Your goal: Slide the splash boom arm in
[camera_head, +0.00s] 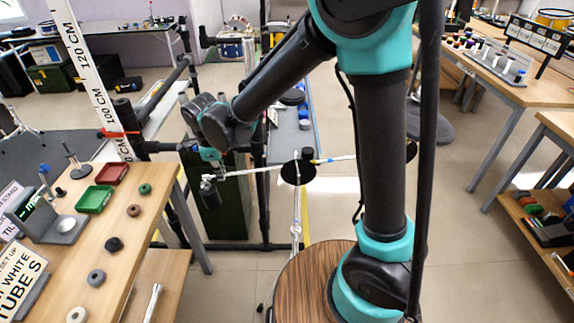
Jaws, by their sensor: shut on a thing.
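A thin silver rod, which looks like the splash boom arm (258,170), runs nearly level from my gripper toward an upright silver stand (297,215). My gripper (215,168) is small in the picture and appears shut on the rod's left end. A black cylindrical piece (209,193) hangs just below it. A round black pad (297,174) sits at the stand's top, where the rod meets it. Beyond the pad, a light rod with a blue band (325,160) continues right and passes behind my arm. The exact seating of the rod at the stand is too small to tell.
A wooden table (125,270) at left holds red and green trays, several rings and devices. A dark pipe rack (262,130) stands behind my gripper, with a dark green case (222,220). A round wooden top (300,285) is in front.

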